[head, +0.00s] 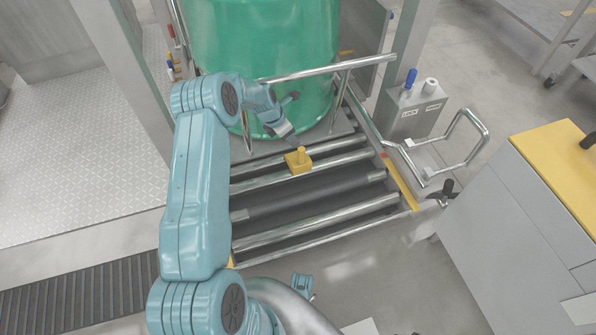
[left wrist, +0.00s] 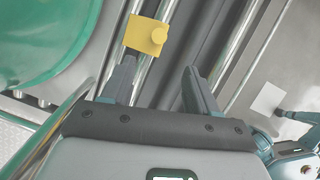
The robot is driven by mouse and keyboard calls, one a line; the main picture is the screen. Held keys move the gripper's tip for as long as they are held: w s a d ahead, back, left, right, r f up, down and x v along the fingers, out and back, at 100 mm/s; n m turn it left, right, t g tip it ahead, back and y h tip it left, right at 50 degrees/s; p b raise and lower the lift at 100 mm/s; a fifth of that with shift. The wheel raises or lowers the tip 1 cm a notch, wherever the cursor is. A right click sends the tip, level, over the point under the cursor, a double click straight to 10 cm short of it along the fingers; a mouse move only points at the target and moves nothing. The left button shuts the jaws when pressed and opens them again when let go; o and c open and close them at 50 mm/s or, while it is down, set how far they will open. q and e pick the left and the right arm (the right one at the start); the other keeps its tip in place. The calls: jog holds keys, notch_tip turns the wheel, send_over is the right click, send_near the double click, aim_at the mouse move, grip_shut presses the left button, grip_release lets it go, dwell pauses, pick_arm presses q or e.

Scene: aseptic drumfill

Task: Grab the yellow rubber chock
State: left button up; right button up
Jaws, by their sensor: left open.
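The yellow rubber chock (head: 298,162), a small wedge block with a round knob on it, sits on the metal rollers in front of the green drum. My left gripper (head: 291,138) reaches down from above, just behind the chock. In the left wrist view the chock (left wrist: 142,35) lies beyond the fingertips, more in line with the left finger than centred. My left gripper (left wrist: 158,72) is open, with nothing between its fingers. It appears apart from the chock.
The green drum (head: 262,50) stands behind the rollers (head: 315,222), with a metal rail (head: 325,70) in front of it. A grey control box (head: 415,108) and bent handle (head: 470,120) are at the right. A yellow-topped cabinet (head: 560,160) stands at the far right.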

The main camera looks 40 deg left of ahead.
pick_arm(q)
jog(key=b+x, duration=0.1)
jog(key=x, duration=0.2)
jog(key=b+x, duration=0.1)
jog(key=x, duration=0.3)
jog(key=b+x, duration=0.2)
jog(key=x, duration=0.1)
jog(key=shift+w+a+f, duration=0.15)
jog(key=shift+a+f, duration=0.15)
jog(key=b+x, duration=0.1)
jog(key=x, duration=0.1)
jog(key=b+x, duration=0.2)
jog(key=shift+w+d+f, duration=0.15)
jog(key=shift+d+f, duration=0.1)
jog(key=shift+f, duration=0.05)
jog(key=shift+w+f, duration=0.2)
jog(key=shift+f, duration=0.1)
pick_arm(e)
notch_tip(320, 180, down, 7)
jog(key=w+d+t, duration=0.1)
jog(key=w, duration=0.1)
jog(key=shift+d+m, duration=0.3)
pick_arm(q)
jog(key=shift+r, duration=0.1)
grip_shut()
